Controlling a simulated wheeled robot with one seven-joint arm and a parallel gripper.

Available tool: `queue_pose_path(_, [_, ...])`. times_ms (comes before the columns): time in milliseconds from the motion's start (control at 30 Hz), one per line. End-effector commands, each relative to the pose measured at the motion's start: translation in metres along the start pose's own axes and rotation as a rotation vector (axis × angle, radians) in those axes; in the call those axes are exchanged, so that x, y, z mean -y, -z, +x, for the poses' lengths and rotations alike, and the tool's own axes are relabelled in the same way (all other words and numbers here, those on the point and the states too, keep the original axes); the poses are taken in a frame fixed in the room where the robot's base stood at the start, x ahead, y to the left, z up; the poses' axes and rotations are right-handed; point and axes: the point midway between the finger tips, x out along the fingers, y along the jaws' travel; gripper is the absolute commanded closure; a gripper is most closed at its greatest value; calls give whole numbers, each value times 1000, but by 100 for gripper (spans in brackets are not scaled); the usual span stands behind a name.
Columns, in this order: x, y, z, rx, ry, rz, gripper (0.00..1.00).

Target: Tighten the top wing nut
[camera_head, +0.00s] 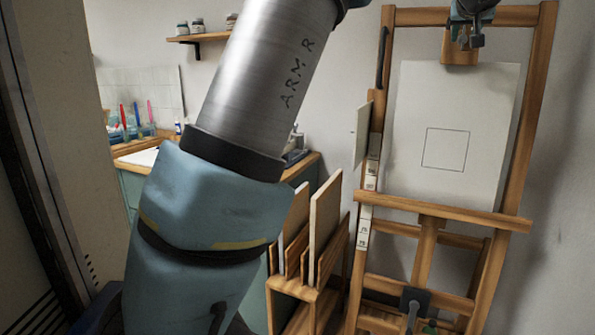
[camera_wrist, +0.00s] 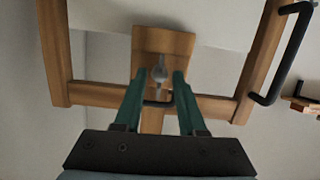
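The top wing nut (camera_wrist: 158,74) is a small grey metal piece on the wooden top clamp block (camera_wrist: 165,45) of the easel. In the wrist view it sits between the tips of my gripper's two green fingers (camera_wrist: 159,75). A gap shows on both sides of it, and I see no clear contact. My gripper (camera_head: 470,39) is at the top of the easel (camera_head: 532,110) in the head view, in front of the clamp block (camera_head: 459,54). There the wing nut cannot be told apart from the fingertips.
A white canvas (camera_head: 475,95) with a drawn square stands on the easel ledge (camera_head: 440,208). A black handle (camera_wrist: 287,55) is on the easel's side post. A lower knob (camera_head: 412,300) sits near the easel's foot. A rack with boards (camera_head: 324,220) stands left of the easel.

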Motion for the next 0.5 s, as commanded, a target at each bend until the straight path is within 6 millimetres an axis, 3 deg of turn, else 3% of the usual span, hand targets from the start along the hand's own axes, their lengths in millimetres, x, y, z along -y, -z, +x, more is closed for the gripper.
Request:
queue_pose_path(167, [0, -2, -6, -3, -2, -2, 60])
queue_pose_path(500, [0, -10, -38, -3, -2, -3, 60])
